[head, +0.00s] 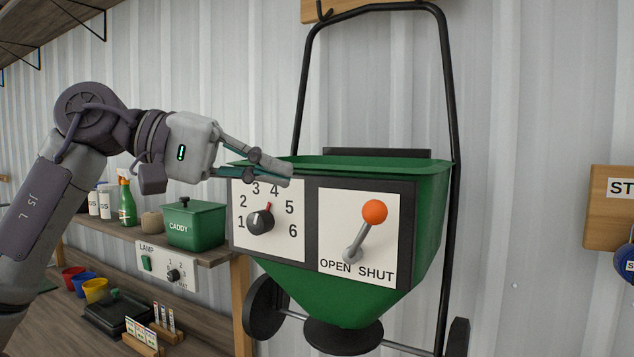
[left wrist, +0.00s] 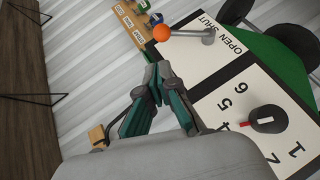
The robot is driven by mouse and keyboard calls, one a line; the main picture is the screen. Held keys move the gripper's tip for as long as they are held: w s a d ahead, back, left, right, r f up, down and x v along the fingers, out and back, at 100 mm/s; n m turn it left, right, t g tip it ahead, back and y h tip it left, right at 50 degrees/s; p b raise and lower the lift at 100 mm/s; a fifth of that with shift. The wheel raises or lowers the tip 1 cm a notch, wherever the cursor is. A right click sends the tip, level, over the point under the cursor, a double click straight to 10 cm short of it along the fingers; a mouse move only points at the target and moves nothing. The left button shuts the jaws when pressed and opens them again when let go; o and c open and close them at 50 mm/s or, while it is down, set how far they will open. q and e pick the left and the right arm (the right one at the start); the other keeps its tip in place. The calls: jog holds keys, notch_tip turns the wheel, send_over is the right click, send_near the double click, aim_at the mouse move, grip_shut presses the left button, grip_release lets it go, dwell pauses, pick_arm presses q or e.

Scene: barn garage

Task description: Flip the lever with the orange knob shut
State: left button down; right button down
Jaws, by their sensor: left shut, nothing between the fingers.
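The lever's orange knob (head: 374,212) sits on a short grey stem (head: 360,240) that rises from a white panel on the green spreader hopper (head: 428,220). The stem leans up and to the right, with the knob above the word SHUT. In the left wrist view the orange knob (left wrist: 162,33) is beyond the fingertips, clear of them. My left gripper (head: 288,175) is shut and empty, in front of the hopper's upper left edge, above the numbered dial and left of the knob. It also shows in the left wrist view (left wrist: 162,75). My right gripper is not in view.
A numbered dial (head: 260,221) is left of the lever panel. The black handle frame (head: 450,120) rises behind the hopper. A shelf at left holds a green caddy (head: 195,226) and bottles. A wooden board (head: 608,205) hangs at far right. Space in front of the lever looks clear.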

pick_arm(q)
jog(key=shift+v, duration=1.3)
